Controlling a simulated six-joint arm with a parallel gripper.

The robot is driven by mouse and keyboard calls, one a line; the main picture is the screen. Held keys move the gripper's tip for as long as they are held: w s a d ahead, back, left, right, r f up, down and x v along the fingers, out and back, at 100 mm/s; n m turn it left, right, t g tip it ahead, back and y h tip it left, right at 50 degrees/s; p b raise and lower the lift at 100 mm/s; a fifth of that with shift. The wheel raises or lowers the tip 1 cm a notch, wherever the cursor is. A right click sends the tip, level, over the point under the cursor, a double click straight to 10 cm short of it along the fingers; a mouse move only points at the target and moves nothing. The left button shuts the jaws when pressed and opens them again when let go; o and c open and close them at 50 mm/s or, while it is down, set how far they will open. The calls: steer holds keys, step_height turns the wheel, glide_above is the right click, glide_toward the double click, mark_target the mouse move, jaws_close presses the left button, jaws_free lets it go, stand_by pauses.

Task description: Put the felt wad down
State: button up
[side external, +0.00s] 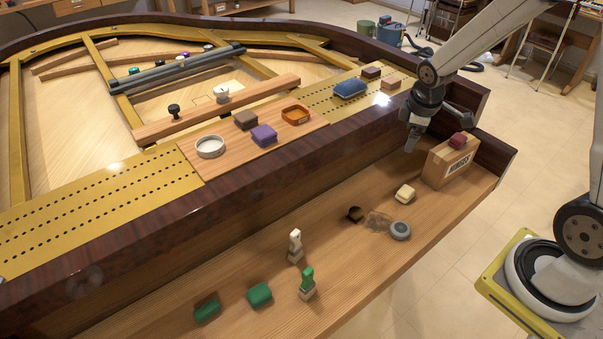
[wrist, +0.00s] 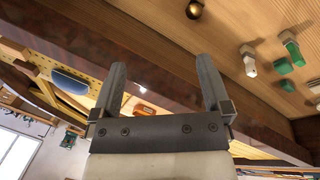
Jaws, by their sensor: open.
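Several small soft-looking blocks could be the felt wad; I cannot tell which is meant. A maroon block (side external: 457,140) sits on a wooden box (side external: 449,163) at the right end of the ledge. A purple block (side external: 264,135) and a brown block (side external: 246,119) are on the board above. My gripper (side external: 411,143) hangs over the ledge, left of the wooden box. In the wrist view its two fingers (wrist: 160,82) are apart with nothing between them.
White (side external: 295,246) and green-topped (side external: 307,284) pieces stand further left. The dark rail (side external: 250,178) rises behind the ledge.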

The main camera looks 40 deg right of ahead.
steer(key=s+a+m+y, duration=0.1)
steer(key=s+a+m, duration=0.6)
steer(key=a, duration=0.5)
steer(key=shift+s+a+r+y, duration=0.15)
steer(key=shift+s+r+y, duration=0.2)
steer(key=shift+s, duration=0.75)
